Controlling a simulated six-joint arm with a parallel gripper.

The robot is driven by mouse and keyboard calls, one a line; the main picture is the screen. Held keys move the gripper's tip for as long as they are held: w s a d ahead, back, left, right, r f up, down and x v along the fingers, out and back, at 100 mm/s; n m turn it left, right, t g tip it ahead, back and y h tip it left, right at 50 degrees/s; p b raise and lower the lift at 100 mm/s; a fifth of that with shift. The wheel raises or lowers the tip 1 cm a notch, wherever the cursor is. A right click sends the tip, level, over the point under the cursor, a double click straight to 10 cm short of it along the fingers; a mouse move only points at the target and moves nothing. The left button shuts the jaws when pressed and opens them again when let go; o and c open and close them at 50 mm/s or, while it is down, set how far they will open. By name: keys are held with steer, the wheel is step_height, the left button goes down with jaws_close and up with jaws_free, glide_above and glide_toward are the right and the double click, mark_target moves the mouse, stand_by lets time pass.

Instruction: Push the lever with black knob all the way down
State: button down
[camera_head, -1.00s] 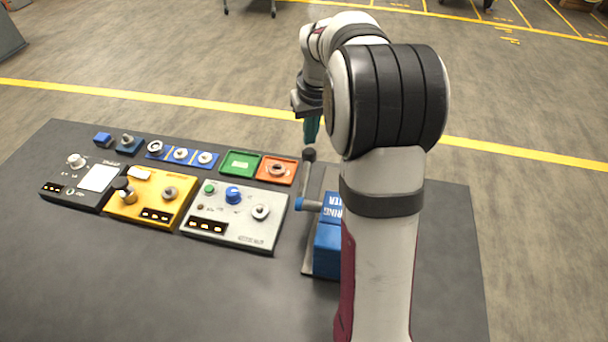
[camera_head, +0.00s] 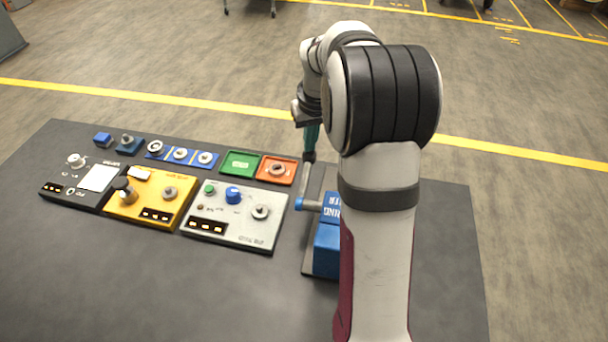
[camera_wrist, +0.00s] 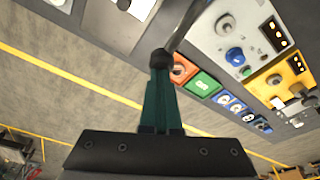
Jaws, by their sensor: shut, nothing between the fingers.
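The lever's black knob (camera_head: 309,157) sits at the far end of a grey lever arm (camera_head: 306,180), which runs from a blue pivot (camera_head: 309,204) on the blue stand (camera_head: 327,250). The lever leans away toward the table's far edge. My gripper (camera_head: 311,149) is shut and empty, pointing down, with its teal fingertips right at the top of the knob. In the wrist view the closed fingers (camera_wrist: 160,72) meet the black knob (camera_wrist: 162,58), and they appear to touch. My arm hides part of the stand.
Left of the lever stand are a white panel (camera_head: 240,233) with a blue knob, a yellow panel (camera_head: 183,208) and a dark panel (camera_head: 62,193). An orange tray (camera_head: 262,177) and a green tray (camera_head: 227,170) lie near the lever. The front table area is clear.

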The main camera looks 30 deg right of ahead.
mark_target(310, 164)
steer(key=shift+s+x, duration=0.25)
steer(key=shift+x, duration=0.95)
steer(key=shift+s+x, duration=0.25)
steer(key=shift+x, duration=1)
steer(key=shift+s+x, duration=0.25)
steer(key=shift+x, duration=0.95)
steer(key=shift+a+f, duration=0.15)
steer(key=shift+a, duration=0.05)
steer(key=w+v, duration=0.1)
steer(key=v, duration=0.7)
steer(key=w+v, duration=0.1)
steer(key=v, duration=0.3)
steer(key=shift+w+d+r, duration=0.25)
steer(key=shift+d+r, duration=0.05)
steer(key=shift+r, duration=0.4)
